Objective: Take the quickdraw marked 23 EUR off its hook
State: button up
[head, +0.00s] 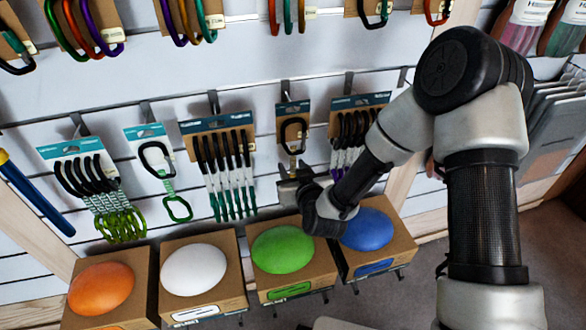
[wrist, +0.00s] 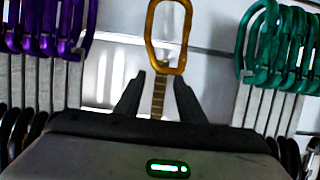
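Several quickdraw packs hang on hooks along a slatted wall in the head view. No price is legible, so I cannot tell which is marked 23 EUR. My gripper (head: 293,172) is at the lower part of a single quickdraw (head: 294,131) with a black upper carabiner on a brown card. In the wrist view my gripper (wrist: 158,98) is open, with one finger on each side of that quickdraw's brown sling. Its gold carabiner (wrist: 152,45) shows beyond the fingertips. Gaps show beside the sling. My gripper hides its lower end in the head view.
A pack with teal carabiners (wrist: 262,45) and one with purple carabiners (wrist: 75,20) hang close on either side.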

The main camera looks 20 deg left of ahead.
aim_at(294, 170)
grip_shut()
jog(key=shift+r, duration=0.3)
jog(key=shift+s, duration=0.15)
jog(key=shift+s+d+r, duration=0.15)
jog(key=shift+s+d, duration=0.2)
jog(key=shift+s, duration=0.2)
dwell(0.4)
jog(key=shift+b+v, duration=0.35)
jog(key=shift+v, duration=0.65)
jog(key=shift+s+d, duration=0.1)
jog(key=shift+d, duration=0.05)
